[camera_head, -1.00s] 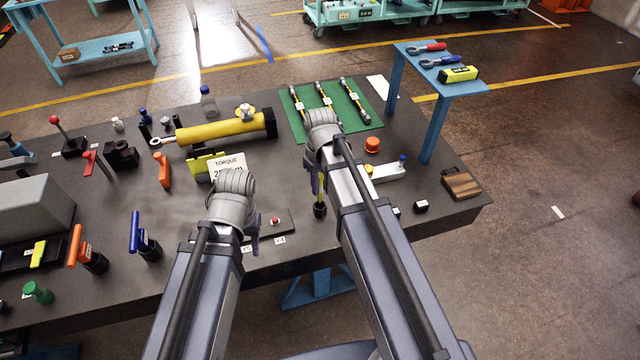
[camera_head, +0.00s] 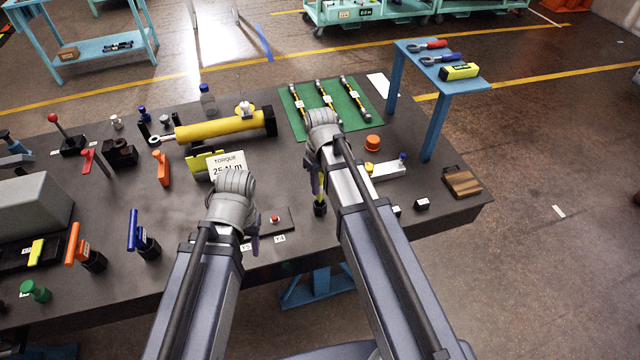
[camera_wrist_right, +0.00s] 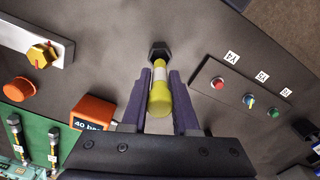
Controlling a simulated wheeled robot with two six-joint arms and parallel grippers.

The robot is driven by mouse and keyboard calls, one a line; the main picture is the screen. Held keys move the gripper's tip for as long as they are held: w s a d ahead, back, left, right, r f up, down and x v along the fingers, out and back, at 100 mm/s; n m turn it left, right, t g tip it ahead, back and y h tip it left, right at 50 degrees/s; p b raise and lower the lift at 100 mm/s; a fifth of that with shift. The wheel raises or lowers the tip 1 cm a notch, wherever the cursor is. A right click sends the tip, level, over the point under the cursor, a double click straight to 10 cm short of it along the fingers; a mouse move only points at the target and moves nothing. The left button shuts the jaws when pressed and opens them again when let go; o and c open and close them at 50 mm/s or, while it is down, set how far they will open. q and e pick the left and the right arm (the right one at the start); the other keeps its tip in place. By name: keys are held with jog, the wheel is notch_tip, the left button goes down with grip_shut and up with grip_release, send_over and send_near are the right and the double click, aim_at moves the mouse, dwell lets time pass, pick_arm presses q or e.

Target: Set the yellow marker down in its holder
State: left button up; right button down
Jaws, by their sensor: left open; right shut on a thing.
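The yellow marker (camera_wrist_right: 160,98) with a white band stands between the purple fingers of my right gripper (camera_wrist_right: 155,82), which is shut on it. Its far end meets the black hexagonal holder (camera_wrist_right: 159,48) in the right wrist view; I cannot tell how deep it sits. In the head view the marker (camera_head: 321,187) looks upright, just above or in the holder (camera_head: 320,209), partly hidden by my right gripper (camera_head: 315,182). My left gripper (camera_head: 255,243) is open and empty over the bench near the button panel, mostly hidden by its own wrist.
A button panel (camera_wrist_right: 248,96) lies right of the holder in the wrist view; an orange 40 bar display (camera_wrist_right: 93,113) is at left. A yellow cylinder (camera_head: 221,127), torque sign (camera_head: 228,163) and green mat with hoses (camera_head: 358,92) lie further back on the bench.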

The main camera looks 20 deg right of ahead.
aim_at(320, 176)
jog(key=shift+f+b, duration=2.25)
jog(key=shift+f, duration=0.1)
jog(key=c, duration=0.6)
grip_release()
jog(key=shift+r, duration=0.1)
jog(key=shift+r, duration=0.1)
notch_tip(320, 176, up, 8)
jog(key=p, duration=0.8)
jog(key=shift+f, duration=0.2)
jog(key=shift+s+f, duration=0.1)
